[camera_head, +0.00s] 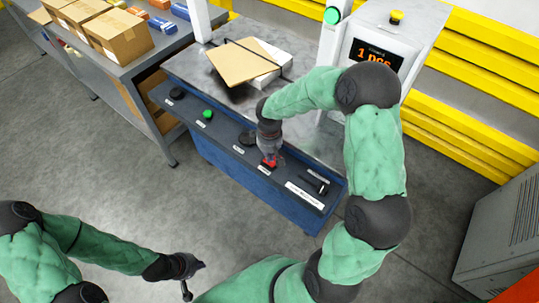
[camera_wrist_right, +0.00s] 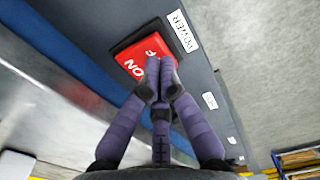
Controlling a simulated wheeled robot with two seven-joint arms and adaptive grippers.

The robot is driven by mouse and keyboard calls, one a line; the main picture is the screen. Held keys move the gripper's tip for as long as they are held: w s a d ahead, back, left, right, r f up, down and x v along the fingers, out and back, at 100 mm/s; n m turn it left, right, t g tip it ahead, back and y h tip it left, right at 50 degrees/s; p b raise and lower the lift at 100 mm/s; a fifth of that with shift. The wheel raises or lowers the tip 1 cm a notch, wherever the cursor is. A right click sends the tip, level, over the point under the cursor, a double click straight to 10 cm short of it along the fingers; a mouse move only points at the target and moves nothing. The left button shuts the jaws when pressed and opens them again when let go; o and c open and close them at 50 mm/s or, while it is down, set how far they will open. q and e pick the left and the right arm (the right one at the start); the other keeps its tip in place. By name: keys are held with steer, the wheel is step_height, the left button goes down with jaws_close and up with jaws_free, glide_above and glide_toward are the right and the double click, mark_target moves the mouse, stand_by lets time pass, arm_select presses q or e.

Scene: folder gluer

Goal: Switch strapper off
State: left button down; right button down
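The strapper (camera_head: 235,177) is a blue machine with a metal top and a dark control strip along its front. Its red rocker power switch (camera_wrist_right: 134,64) shows ON at one end and part of OFF at the other, beside a POWER label (camera_wrist_right: 184,31). My right gripper (camera_head: 269,161) is at the switch in the head view. In the right wrist view its fingertips (camera_wrist_right: 160,68) are together and empty, over the OFF end and hiding some letters. I cannot tell whether they touch or press it. My left gripper (camera_head: 194,280) is away at lower left, fingers apart, empty.
Green button (camera_head: 208,114), dark knobs (camera_head: 177,93) and a black handle (camera_head: 316,183) share the strip. A flat cardboard piece (camera_head: 242,61) lies on top. A screen (camera_head: 376,56) stands behind. A table with boxes (camera_head: 120,37) is at left. Front floor is clear.

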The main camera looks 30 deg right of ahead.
steer(key=shift+f+b, duration=0.6)
steer(key=shift+f, duration=0.3)
steer(key=shift+r, duration=0.1)
step_height(320, 180, up, 9)
steer(key=p, duration=0.7)
stand_by(0.4)
steer(key=s+a+f+m+y, duration=0.25)
steer(key=s+a+f, duration=0.35)
steer(key=a+f, duration=0.6)
steer(key=s+a+f+m, duration=0.2)
steer(key=s+a+f, duration=0.1)
steer(key=s+f, duration=0.1)
steer(key=s+a+f+m+y, duration=0.1)
steer(key=s+a+f+m, duration=0.1)
steer(key=s, duration=0.5)
steer(key=shift+a+f, duration=0.6)
steer(key=shift+f, duration=0.25)
